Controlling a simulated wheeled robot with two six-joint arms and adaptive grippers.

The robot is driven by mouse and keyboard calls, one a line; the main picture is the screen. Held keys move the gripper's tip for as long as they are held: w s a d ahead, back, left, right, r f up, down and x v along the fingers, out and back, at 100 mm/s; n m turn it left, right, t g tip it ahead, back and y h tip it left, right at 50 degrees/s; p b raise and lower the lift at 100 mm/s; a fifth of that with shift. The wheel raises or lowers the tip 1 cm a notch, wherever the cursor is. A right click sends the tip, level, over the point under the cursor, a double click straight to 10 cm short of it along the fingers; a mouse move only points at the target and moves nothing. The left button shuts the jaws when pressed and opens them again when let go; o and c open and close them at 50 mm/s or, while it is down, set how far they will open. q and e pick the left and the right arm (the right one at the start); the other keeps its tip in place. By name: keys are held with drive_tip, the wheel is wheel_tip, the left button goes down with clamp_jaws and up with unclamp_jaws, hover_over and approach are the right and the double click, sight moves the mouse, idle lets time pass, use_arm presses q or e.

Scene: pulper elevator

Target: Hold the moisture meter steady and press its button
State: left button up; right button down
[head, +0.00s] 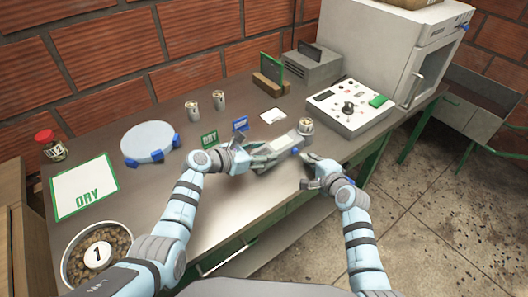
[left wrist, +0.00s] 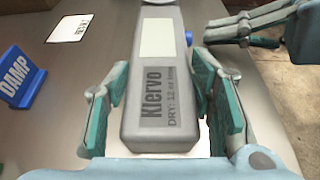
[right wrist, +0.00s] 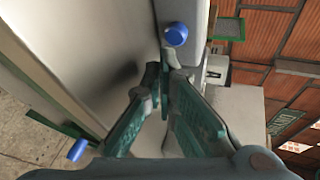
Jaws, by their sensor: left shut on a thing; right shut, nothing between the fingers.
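In the head view the meter (head: 287,141) lies near the table's front edge. My left gripper (head: 270,155) is shut on it, with a finger along each side. A blue button (head: 295,151) sticks out of its right side and also shows in the right wrist view (right wrist: 176,34). My right gripper (head: 308,168) is shut and empty, its fingertips just short of the button, apparently apart from it.
A small can (head: 305,124) stands close behind the meter. A blue DAMP sign (head: 240,124) and a green DRY sign (head: 209,138) stand to its left. A control box with a knob (head: 348,107) is at right.

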idle(0.6)
drive_tip(key=shift+w+a, duration=0.35)
drive_tip(key=shift+w, duration=0.05)
drive_tip(key=shift+w+a, duration=0.3)
drive_tip(key=shift+w, duration=0.05)
idle(0.6)
drive_tip(key=shift+s+d, duration=0.6)
drive_tip(key=shift+s, duration=0.1)
drive_tip(key=s+d, duration=0.4)
drive_tip(key=shift+s, duration=0.25)
